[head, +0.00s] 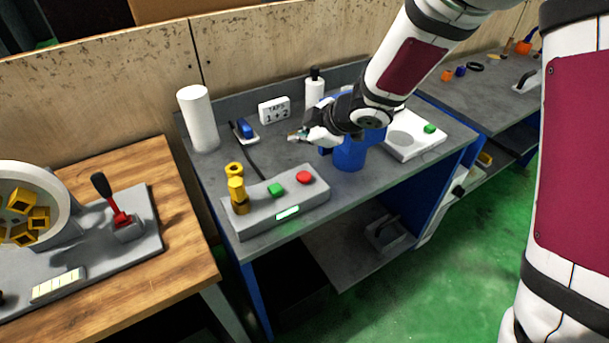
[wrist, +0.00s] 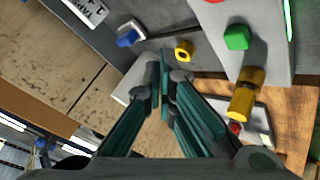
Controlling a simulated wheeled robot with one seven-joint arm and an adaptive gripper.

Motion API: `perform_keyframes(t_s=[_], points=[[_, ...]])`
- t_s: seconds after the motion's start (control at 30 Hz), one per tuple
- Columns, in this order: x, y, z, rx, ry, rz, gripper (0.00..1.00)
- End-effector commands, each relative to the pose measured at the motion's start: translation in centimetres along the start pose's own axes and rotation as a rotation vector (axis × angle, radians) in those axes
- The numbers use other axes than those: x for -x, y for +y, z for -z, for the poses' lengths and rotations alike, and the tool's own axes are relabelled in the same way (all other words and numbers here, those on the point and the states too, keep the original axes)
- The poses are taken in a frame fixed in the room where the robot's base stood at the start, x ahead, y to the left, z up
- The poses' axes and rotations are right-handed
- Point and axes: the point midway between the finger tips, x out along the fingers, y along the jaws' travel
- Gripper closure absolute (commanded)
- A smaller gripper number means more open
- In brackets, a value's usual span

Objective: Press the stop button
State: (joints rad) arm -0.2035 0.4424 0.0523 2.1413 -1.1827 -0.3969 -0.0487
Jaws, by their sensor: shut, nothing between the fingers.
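A grey control box (head: 256,208) lies on the grey bench. It carries a red button (head: 305,177) at its right end, a green button (head: 276,190) left of it and a lit green display (head: 288,213) on its front. In the wrist view the green button (wrist: 237,37) shows at upper right, and only a sliver of the red button (wrist: 212,1) shows at the top edge. My gripper (head: 294,136) is shut and empty, held behind the red button and apart from it. Its closed fingers (wrist: 165,62) show in the wrist view.
A brass-coloured post (head: 238,194) stands on the box's left end, with a yellow ring (head: 234,170) behind it. A white cylinder (head: 198,118), a blue item (head: 245,129), a sign (head: 274,110) and a bottle (head: 314,88) stand behind. A blue object (head: 350,154) stands right of the box.

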Motion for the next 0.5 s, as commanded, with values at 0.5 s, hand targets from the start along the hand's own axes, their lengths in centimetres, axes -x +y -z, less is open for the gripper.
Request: perform_keyframes(t_s=[0.5], points=[[-2.6, -1.6, -1.9, 0.0, 0.0, 0.0, 1.0]])
